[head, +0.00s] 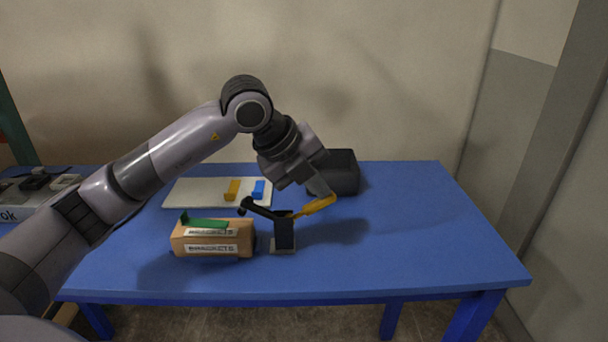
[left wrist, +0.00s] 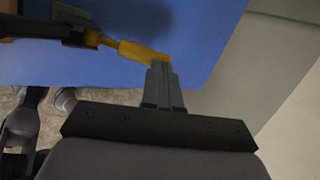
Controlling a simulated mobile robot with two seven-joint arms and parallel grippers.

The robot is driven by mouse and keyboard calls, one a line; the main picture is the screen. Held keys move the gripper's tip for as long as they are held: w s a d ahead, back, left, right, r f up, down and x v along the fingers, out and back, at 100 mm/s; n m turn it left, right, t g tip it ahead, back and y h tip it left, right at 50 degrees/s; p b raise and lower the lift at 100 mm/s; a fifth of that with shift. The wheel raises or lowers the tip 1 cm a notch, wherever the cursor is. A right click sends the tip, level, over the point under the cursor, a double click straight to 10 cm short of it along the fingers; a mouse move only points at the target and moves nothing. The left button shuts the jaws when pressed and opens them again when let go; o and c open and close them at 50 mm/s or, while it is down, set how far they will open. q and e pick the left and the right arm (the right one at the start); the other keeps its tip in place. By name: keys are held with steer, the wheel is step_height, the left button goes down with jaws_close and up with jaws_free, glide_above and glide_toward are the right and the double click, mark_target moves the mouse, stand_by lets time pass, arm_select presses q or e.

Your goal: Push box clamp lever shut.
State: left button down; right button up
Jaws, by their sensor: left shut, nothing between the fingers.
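The clamp has a black upright body (head: 284,234) on a small grey base on the blue table, right of the cardboard box (head: 212,242). Its yellow lever (head: 316,206) slants out to the right and slightly up. Its black arm (head: 262,210) reaches left, its tip raised near the box's right end. My left gripper (head: 325,192) is shut and empty, fingers pointing down at the lever's outer end. In the left wrist view the fingertips (left wrist: 160,66) are at the end of the yellow lever (left wrist: 142,52); whether they touch is unclear. My right gripper is out of view.
A green piece (head: 205,223) lies on top of the box. Behind are a white board (head: 195,192) with a yellow block (head: 232,190) and a blue block (head: 259,189), and a black bin (head: 343,180). The table's right side (head: 430,225) is clear.

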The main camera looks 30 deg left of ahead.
arm_select(q)
steer(key=shift+y, duration=0.4)
steer(key=shift+w+d+f+b, duration=0.5)
steer(key=shift+d+f+b, duration=0.05)
steer(key=shift+d+f, duration=0.25)
steer(key=shift+w+d+f+b, duration=0.45)
steer(key=shift+d+f+b, duration=0.05)
steer(key=shift+d+f, duration=0.25)
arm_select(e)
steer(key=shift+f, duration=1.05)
arm_select(q)
steer(key=shift+f, duration=0.1)
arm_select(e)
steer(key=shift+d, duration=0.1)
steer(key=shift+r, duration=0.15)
